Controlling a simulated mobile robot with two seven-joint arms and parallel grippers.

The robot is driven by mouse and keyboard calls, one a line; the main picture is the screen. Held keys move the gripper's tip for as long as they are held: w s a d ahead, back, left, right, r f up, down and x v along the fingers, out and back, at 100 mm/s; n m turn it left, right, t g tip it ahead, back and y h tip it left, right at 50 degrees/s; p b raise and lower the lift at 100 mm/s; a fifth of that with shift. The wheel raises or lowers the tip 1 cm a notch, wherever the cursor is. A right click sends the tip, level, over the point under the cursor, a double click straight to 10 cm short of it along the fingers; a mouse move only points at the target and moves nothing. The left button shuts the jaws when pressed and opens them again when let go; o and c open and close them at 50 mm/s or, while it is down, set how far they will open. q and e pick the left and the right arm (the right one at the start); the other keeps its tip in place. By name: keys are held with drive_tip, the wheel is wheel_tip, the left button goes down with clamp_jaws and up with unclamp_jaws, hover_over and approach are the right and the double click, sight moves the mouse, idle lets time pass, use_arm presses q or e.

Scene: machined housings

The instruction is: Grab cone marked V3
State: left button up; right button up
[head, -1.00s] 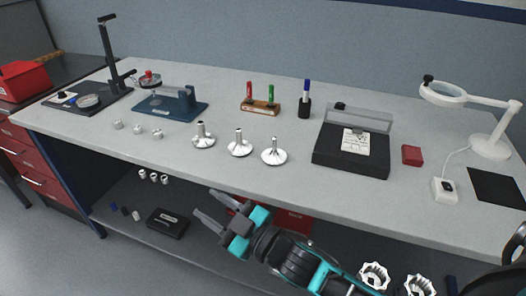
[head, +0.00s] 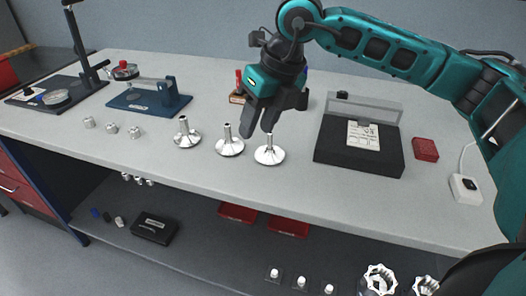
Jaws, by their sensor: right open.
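Three shiny metal cones with flared round bases and thin upright stems stand in a row on the bench: the left cone (head: 187,139), the middle cone (head: 229,147) and the right cone (head: 269,155). No V3 mark is readable on any of them at this size. My right gripper (head: 258,128) points down over the bench, open and empty. Its fingertips appear between the middle and right stems, close to the right cone's top. I cannot tell whether they touch it. My left gripper is not in view.
A black case with a clear lid (head: 359,146) and a red block (head: 425,149) are to the right. Several small metal cylinders (head: 112,128) and a blue fixture (head: 150,98) are to the left. The marker stand (head: 237,97) is partly hidden behind my gripper. The bench front (head: 200,172) is clear.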

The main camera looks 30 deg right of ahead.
drive_tip(key=w+d+r+m+h, duration=0.1)
drive_tip(key=w+d+r+h, duration=0.15)
drive_tip(key=d, duration=0.35)
hover_over(269, 152)
drive_tip(key=s, duration=0.1)
drive_tip(key=shift+t, duration=0.4)
wheel_tip(269, 152, down, 7)
drive_tip(key=shift+s+d+f+b, duration=0.1)
drive_tip(key=shift+d+b, duration=0.05)
drive_tip(key=shift+b, duration=0.3)
drive_tip(key=x, duration=0.5)
drive_tip(key=shift+w+d+f, duration=0.1)
drive_tip(key=shift+w+f, duration=0.15)
drive_tip(key=shift+w, duration=0.05)
clamp_jaws()
